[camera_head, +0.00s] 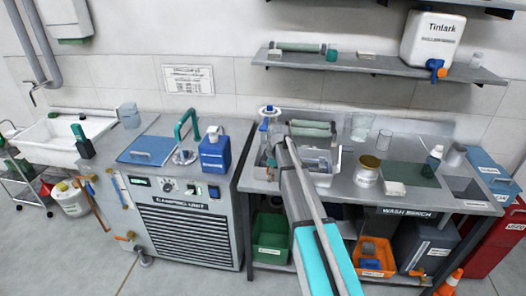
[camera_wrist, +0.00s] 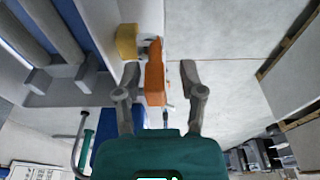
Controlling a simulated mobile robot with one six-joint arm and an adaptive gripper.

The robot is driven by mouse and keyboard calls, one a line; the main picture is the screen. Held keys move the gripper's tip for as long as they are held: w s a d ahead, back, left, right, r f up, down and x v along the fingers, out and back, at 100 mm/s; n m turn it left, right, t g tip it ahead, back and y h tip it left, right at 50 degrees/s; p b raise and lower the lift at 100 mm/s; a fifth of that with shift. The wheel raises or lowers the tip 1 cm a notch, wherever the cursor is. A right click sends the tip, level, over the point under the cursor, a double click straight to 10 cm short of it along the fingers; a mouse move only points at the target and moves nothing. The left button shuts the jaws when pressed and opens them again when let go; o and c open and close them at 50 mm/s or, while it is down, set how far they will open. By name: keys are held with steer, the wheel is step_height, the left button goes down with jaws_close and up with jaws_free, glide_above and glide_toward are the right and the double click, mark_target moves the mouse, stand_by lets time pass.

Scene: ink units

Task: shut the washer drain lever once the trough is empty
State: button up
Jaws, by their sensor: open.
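In the wrist view, an orange lever (camera_wrist: 154,86) lies between the two spread fingers of my gripper (camera_wrist: 159,70). The fingers are open, with a visible gap to the lever on each side; its depth relative to the fingertips is hard to tell. A yellow fitting (camera_wrist: 127,42) sits beside the lever's far end. In the head view, a pale trough-like washer (camera_head: 325,179) with a green roller (camera_head: 311,128) stands on the wash bench (camera_head: 447,202). My arm crosses in front of it and hides part of its inside. I cannot tell whether the trough holds liquid.
The damping unit (camera_head: 190,228) with a green curved tap (camera_head: 188,120) and a blue container (camera_head: 214,155) stands to the left. A brass-topped tin (camera_head: 367,170) and a green bottle (camera_head: 432,160) stand on the bench's right. A shelf (camera_head: 375,65) runs above.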

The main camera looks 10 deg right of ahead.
steer(key=shift+w, duration=0.1)
steer(key=shift+w+a+r, duration=0.15)
steer(key=shift+w+a, duration=0.05)
steer(key=shift+a, duration=0.25)
steer(key=a+r+p, duration=0.1)
steer(key=a, duration=0.3)
steer(key=s+d+m+h, duration=0.1)
steer(key=s+d+m, duration=0.2)
steer(key=s+m, duration=0.4)
steer(key=s+d+f+m+b, duration=0.1)
steer(key=s+d+m, duration=0.2)
steer(key=s, duration=1.9)
steer(key=m, duration=0.4)
steer(key=shift+f+m+g+h, duration=0.25)
steer(key=shift+m+g+h, duration=0.05)
steer(key=shift+h, duration=0.1)
steer(key=shift+a, duration=0.15)
